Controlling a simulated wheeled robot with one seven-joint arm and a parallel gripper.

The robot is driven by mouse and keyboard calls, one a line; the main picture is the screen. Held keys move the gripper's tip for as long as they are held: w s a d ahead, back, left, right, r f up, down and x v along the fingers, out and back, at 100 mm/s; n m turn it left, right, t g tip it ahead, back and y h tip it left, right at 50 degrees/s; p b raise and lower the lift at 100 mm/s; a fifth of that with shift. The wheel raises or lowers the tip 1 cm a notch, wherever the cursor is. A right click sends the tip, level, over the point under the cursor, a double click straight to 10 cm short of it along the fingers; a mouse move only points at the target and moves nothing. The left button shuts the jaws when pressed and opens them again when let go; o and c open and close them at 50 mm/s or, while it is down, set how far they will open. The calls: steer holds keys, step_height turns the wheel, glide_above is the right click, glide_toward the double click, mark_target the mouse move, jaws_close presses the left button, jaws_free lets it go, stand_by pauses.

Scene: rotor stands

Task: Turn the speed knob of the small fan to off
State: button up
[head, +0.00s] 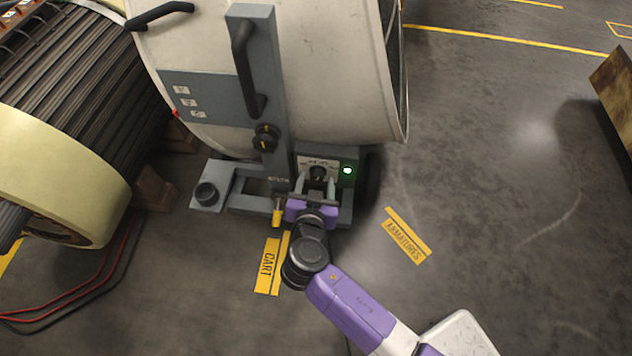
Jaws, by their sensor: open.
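The small fan (330,75) is a white drum on a grey-blue stand, in the upper middle of the head view. Its control box (348,156) sits low on the stand and has a pale dial plate, a dark speed knob (318,172) and a lit green lamp (348,170). My gripper (316,185) is open in front of the box, its fingers on either side of the knob. I cannot tell whether the fingers touch the knob. The knob's lower part and its pointer setting are hidden or too small to read.
A second black knob (265,138) is on the stand's upright, below a black handle (247,70). A yellow-handled part (277,213) hangs just left of my gripper. A large ribbed rotor (70,120) stands at left, with red and black cables (75,295) below.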

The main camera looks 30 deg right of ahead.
steer(key=shift+w+d, duration=0.15)
steer(key=shift+w, duration=0.05)
jaws_close()
